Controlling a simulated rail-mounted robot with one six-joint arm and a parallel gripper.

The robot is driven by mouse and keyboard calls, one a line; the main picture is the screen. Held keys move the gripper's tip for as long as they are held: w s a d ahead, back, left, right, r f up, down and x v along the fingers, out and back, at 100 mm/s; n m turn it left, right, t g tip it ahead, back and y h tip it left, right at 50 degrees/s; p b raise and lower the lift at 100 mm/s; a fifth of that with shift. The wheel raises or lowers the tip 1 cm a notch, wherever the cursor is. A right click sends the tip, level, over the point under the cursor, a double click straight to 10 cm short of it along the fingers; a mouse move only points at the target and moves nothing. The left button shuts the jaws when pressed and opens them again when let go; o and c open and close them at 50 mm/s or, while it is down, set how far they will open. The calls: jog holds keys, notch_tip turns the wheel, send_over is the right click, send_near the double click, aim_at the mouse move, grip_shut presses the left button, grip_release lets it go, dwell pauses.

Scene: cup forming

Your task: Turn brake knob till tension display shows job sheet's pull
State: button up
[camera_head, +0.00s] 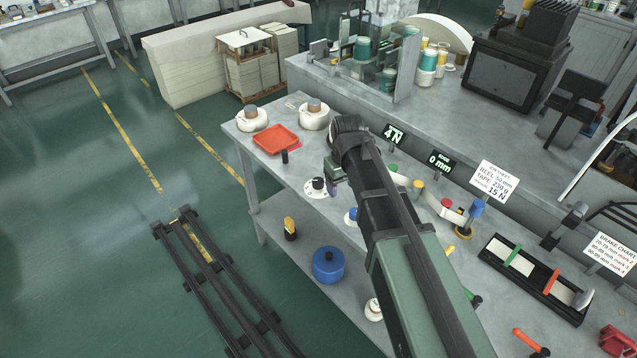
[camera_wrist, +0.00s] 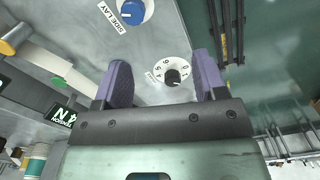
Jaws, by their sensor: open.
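The brake knob (camera_head: 318,184) is a small black knob on a white numbered dial plate on the bench. In the wrist view the knob (camera_wrist: 173,77) shows between my two purple fingers, nearer the right one. My gripper (camera_wrist: 160,67) is open and empty; contact with the knob does not show. In the head view my gripper (camera_head: 334,177) is beside the dial, partly hidden by my arm. The tension display (camera_head: 393,134) seems to read 4 N; its "N" shows in the wrist view (camera_wrist: 62,114). The job sheet (camera_head: 494,181) reads reel 50 mm, tape 230 g, 15 N.
A blue side lay knob (camera_wrist: 130,12) is near the brake dial. A second display (camera_head: 440,163) reads 0 mm. A brake chart (camera_head: 612,254) stands at right. A red tray (camera_head: 275,139) and white reels (camera_head: 314,118) are on the bench's far end.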

aim_at(318, 181)
jog(key=w+a+n, duration=0.3)
jog(key=w+n, duration=0.2)
jog(key=w, duration=0.1)
jog(key=w+a+n, duration=0.4)
jog(key=w+n, duration=0.2)
jog(key=w, duration=0.1)
jog(key=f+b, duration=1.1)
jog(key=shift+d+f, duration=0.25)
jog(key=shift+r, duration=0.15)
jog(key=c, duration=0.9)
